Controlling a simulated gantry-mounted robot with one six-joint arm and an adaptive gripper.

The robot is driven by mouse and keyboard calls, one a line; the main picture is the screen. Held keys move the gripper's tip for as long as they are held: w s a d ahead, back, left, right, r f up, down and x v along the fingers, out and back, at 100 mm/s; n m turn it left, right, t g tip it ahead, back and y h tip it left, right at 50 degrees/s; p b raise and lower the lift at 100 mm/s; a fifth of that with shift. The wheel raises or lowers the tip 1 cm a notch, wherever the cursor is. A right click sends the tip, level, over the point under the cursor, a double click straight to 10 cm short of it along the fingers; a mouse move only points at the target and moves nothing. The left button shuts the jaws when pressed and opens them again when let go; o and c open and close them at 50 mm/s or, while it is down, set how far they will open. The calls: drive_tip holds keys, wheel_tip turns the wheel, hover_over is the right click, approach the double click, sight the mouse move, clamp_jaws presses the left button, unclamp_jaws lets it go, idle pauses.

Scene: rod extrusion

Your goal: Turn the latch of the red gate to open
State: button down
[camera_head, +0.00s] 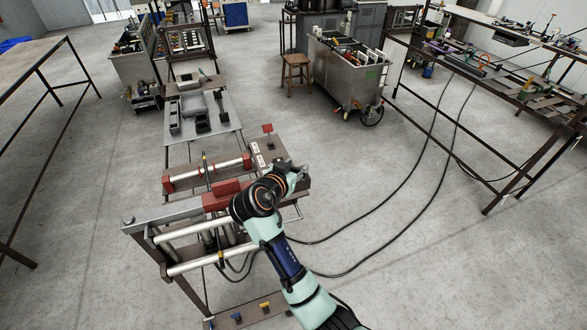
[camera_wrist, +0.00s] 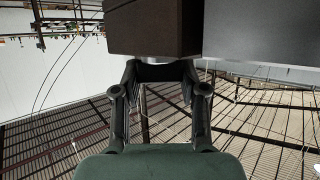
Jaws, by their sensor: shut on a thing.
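The machine in the head view has red parts on its frame. One red block (camera_head: 222,194) sits just left of my wrist; I take it to be part of the red gate. My gripper (camera_head: 299,174) is at the machine's right end, beside a dark brown block. In the wrist view my gripper (camera_wrist: 160,70) has its fingertips at the underside of that brown block (camera_wrist: 153,27). It is shut on a small part there, probably the latch; the block and fingers hide most of it, so its turn angle cannot be told.
Steel rails (camera_head: 190,229) run left of my arm. Black cables lie on the floor at right. A stool (camera_head: 297,72) and metal cart (camera_head: 345,75) stand behind.

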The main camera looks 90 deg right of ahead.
drive_tip(key=c, duration=0.6)
unclamp_jaws()
drive_tip(key=v, duration=1.2)
